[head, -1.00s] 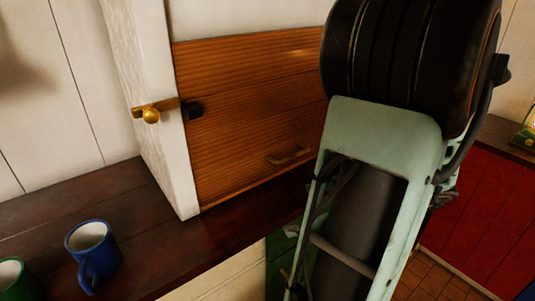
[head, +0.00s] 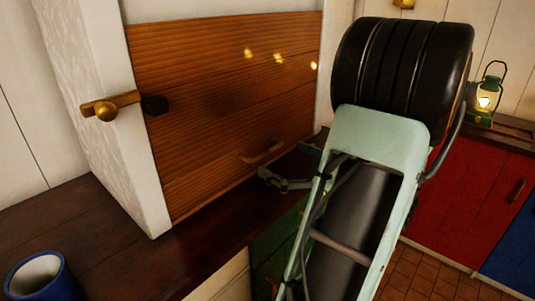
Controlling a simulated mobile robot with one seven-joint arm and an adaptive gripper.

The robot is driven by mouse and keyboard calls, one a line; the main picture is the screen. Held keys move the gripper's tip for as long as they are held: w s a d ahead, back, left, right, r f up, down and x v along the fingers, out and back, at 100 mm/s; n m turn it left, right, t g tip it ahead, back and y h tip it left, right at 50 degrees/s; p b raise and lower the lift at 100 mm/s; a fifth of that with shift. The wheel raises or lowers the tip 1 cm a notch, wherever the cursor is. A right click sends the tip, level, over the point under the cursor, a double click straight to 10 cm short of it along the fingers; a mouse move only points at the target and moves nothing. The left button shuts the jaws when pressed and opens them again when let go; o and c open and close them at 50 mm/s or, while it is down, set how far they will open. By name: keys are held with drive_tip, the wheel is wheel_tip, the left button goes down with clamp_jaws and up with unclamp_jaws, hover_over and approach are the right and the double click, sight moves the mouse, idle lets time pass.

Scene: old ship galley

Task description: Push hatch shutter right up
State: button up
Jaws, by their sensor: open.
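The hatch shutter (head: 225,100) is a brown slatted wooden panel set in a white frame. It is down, with its lower edge at or close to the dark wooden counter. A small brass handle (head: 262,152) sits near its bottom, right of the middle. My gripper (head: 284,181) shows partly, low in front of the shutter, below and slightly right of the handle. It is open and appears apart from the handle. My arm hides part of the gripper and the area to the right.
A brass latch (head: 108,108) with a round knob is on the left post (head: 105,140), beside a small black block (head: 155,105). A blue mug (head: 40,278) stands on the counter (head: 110,250) at lower left. A lit green lantern (head: 486,96) stands above red cabinets (head: 465,200) at right.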

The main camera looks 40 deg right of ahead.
sight(269, 152)
drive_tip(key=w, duration=0.4)
drive_tip(key=shift+w+a, duration=0.2)
drive_tip(key=shift+w, duration=0.2)
drive_tip(key=c, duration=1.3)
wheel_tip(269, 152, up, 32)
drive_tip(key=p, duration=2.4)
drive_tip(key=shift+r, duration=0.35)
drive_tip(key=o, duration=1.3)
